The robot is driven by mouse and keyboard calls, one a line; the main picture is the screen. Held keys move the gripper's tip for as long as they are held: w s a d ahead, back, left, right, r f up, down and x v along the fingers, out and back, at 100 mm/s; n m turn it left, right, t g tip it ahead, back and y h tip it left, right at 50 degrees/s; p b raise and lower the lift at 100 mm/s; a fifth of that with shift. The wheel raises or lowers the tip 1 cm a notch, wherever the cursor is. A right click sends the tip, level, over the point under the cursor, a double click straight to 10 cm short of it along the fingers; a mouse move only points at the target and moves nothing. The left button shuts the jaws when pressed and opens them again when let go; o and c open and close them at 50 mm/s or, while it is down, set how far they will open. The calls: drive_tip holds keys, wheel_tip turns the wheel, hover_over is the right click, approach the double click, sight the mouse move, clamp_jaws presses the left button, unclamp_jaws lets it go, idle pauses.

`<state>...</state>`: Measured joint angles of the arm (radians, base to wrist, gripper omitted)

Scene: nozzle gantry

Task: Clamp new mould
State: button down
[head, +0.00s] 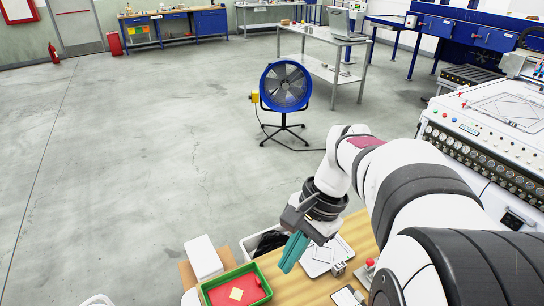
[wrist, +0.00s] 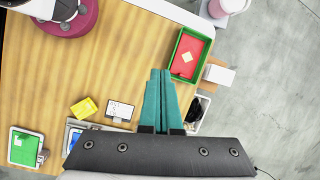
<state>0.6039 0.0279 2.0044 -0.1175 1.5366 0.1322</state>
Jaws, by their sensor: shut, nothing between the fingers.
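My gripper (head: 292,252) has teal fingers, pressed together with nothing between them, above the wooden table (head: 352,235). In the wrist view its fingers (wrist: 160,75) point toward the table's far edge, left of a green-rimmed tray. That tray (wrist: 174,73) has a red inside with a small cream square (wrist: 187,57) lying in it. The tray (head: 209,299) also shows at the bottom of the head view, left of my gripper. I cannot tell which thing is the new mould, and no clamp is clearly recognisable.
A yellow block (wrist: 84,108) and a small pale device (wrist: 119,110) lie on the table. A white box (wrist: 219,75) stands beside the red tray. A machine with buttons (head: 485,160) is at right; a blue fan (head: 285,86) stands behind.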

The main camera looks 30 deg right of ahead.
drive_tip(key=s+d+f+m+t+y, duration=0.1)
drive_tip(key=d+f+m+t, duration=0.3)
drive_tip(key=d, duration=0.7)
drive_tip(key=d+f+m+g, duration=0.15)
drive_tip(key=d+m, duration=0.35)
drive_tip(key=d, duration=0.7)
drive_tip(key=s+d+f+m+t+h, duration=0.1)
drive_tip(key=s+d+f+m+t, duration=0.2)
drive_tip(key=s+d, duration=0.7)
wheel_tip(320, 180, down, 3)
drive_tip(key=shift+d+f+m, duration=0.15)
drive_tip(key=shift+d+m, duration=0.6)
drive_tip(key=shift+m, duration=0.45)
drive_tip(key=shift+s+t, duration=0.1)
drive_tip(key=shift+t, duration=0.15)
drive_tip(key=x, duration=1)
drive_tip(key=shift+a+f, duration=0.1)
drive_tip(key=shift+a, duration=0.1)
drive_tip(key=shift+w+a+f, duration=0.1)
drive_tip(key=shift+w+a, duration=0.25)
drive_tip(key=shift+w, duration=0.25)
drive_tip(key=shift+w+a, duration=0.3)
drive_tip(key=shift+w, duration=0.3)
drive_tip(key=shift+w+a+f, duration=0.15)
drive_tip(key=shift+w+a, duration=0.15)
drive_tip(key=shift+w, duration=0.2)
